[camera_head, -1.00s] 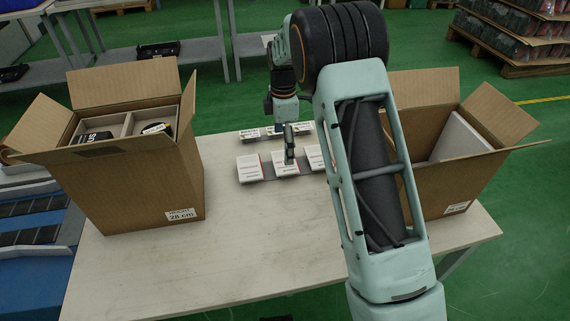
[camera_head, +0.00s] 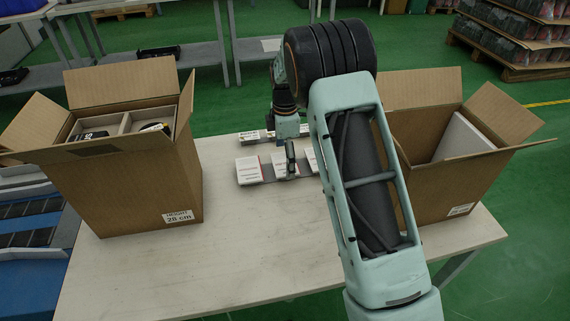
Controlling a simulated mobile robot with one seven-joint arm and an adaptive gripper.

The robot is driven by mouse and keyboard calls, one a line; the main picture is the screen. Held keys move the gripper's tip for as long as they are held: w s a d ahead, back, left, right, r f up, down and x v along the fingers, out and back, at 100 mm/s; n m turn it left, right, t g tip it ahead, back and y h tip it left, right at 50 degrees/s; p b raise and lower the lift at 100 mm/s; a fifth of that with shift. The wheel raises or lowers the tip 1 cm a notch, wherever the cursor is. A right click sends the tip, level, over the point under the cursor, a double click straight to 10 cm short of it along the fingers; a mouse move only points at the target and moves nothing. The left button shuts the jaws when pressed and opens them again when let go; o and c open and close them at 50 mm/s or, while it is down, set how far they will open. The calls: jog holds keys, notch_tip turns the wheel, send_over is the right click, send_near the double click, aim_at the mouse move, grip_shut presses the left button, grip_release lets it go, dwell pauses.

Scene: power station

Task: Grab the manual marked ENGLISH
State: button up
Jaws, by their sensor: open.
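Three white manuals show in a row on a dark strip on the table: a left one (camera_head: 249,169), a middle one (camera_head: 280,165) and a right one (camera_head: 311,160), the last partly hidden by my arm. Their print is too small to read, so I cannot tell which is marked ENGLISH. My gripper (camera_head: 291,170) is open and points down at the middle manual's right side. I cannot tell whether it touches the manual. A pale labelled strip (camera_head: 250,136) lies behind the row, partly hidden by my arm.
An open cardboard box (camera_head: 130,185) with packed items stands at the table's left. Another open box (camera_head: 440,180) with a pale panel stands at the right, partly behind my arm. The front of the table (camera_head: 220,260) is clear.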

dwell(0.3)
jog(key=c, duration=1.2)
